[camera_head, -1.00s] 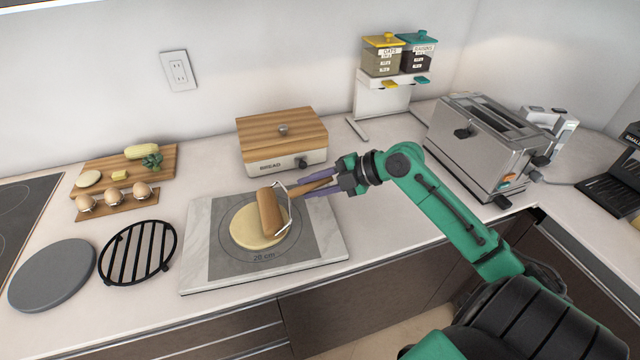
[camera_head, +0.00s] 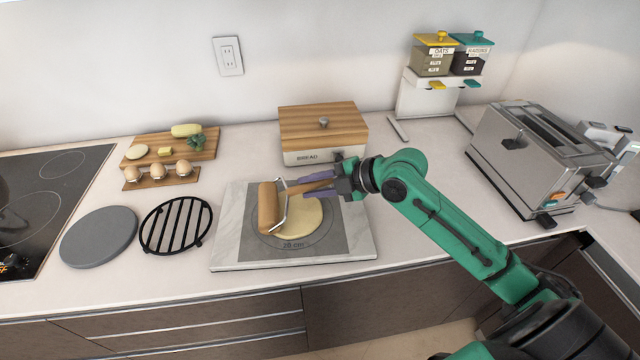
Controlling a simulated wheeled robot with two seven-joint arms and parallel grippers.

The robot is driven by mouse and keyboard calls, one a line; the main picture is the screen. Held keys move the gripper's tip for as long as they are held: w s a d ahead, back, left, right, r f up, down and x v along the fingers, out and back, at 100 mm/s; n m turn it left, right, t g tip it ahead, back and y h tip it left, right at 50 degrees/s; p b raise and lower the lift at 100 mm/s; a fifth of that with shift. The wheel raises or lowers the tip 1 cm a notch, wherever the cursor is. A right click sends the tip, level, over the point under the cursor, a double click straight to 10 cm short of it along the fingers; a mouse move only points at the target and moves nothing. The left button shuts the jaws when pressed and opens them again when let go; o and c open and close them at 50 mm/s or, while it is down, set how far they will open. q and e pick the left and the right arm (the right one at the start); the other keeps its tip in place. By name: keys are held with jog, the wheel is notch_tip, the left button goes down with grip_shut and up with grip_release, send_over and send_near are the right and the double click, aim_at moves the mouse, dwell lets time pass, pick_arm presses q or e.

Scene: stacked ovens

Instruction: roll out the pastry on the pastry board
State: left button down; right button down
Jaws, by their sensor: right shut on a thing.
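The pastry (camera_head: 303,217) is a flat, pale, roughly round sheet on the dark mat of the pastry board (camera_head: 232,244). The board is a pale marble slab with a printed circle marked 20 cm. My right gripper (camera_head: 325,186) is shut on the handle of a wooden rolling pin (camera_head: 269,207). The pin's roller lies over the left edge of the pastry and hides part of it. The wire frame joins the roller to the handle on the right. I cannot tell how firmly the roller presses. My left gripper is not in view.
A bread box (camera_head: 322,135) stands behind the board. A black trivet (camera_head: 176,226) and a grey disc (camera_head: 99,236) lie to its left, with an egg holder (camera_head: 159,175) behind. A toaster (camera_head: 525,155) stands right. Counter between board and toaster is mostly clear beneath my arm.

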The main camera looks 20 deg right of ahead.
jog(key=shift+d+f, duration=0.1)
dwell(0.3)
jog(key=shift+s+d, duration=0.15)
jog(key=shift+d, duration=0.2)
notch_tip(320, 180, up, 6)
jog(key=p, duration=0.4)
jog(key=shift+r, duration=0.2)
jog(key=shift+f, duration=0.15)
